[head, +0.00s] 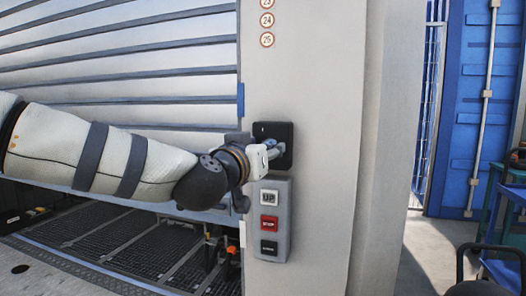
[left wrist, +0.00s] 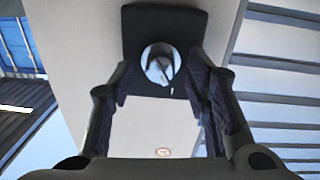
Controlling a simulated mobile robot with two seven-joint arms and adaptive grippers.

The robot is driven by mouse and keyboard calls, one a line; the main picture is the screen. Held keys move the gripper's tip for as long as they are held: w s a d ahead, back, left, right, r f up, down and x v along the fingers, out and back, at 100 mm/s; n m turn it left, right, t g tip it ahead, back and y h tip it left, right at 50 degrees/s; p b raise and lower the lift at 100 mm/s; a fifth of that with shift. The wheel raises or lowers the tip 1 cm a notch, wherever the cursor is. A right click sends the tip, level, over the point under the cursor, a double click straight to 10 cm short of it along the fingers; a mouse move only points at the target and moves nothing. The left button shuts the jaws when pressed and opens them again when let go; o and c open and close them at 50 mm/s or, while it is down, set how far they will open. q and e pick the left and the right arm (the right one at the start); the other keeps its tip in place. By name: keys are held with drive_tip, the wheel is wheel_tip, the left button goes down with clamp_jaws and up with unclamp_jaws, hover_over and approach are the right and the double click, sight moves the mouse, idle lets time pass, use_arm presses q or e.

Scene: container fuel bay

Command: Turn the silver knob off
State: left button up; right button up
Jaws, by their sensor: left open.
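The silver knob (left wrist: 160,65) sits on a black square plate (left wrist: 165,25), which is mounted on a pale grey post. In the head view the plate (head: 284,131) is partly covered by my left gripper (head: 268,153), and the knob is hard to tell from the fingers. In the left wrist view my left gripper (left wrist: 158,88) is open, with one dark finger on each side of the knob and a gap beside each. Whether the fingertips reach as deep as the knob I cannot tell. My right gripper is not in view.
A grey button box (head: 271,219) with white, red and black buttons is just below the plate. A slatted shutter (head: 130,60) is left of the post (head: 325,120). Dark grating lies below the shutter. A blue container door (head: 470,110) and a cart (head: 505,225) are at right.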

use_arm(q)
clamp_jaws()
drive_tip(key=shift+r, duration=0.1)
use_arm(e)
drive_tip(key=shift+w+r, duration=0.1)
use_arm(q)
drive_tip(key=shift+a+f+n+p, duration=0.15)
drive_tip(key=shift+n+p, duration=0.25)
drive_tip(key=shift+n, duration=2.55)
drive_tip(key=shift+d+f+n+p, duration=0.1)
drive_tip(key=shift+n+p, duration=0.3)
drive_tip(key=shift+n, duration=2.55)
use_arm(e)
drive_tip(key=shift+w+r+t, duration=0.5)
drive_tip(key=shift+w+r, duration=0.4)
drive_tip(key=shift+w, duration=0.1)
use_arm(q)
drive_tip(key=shift+n, duration=0.3)
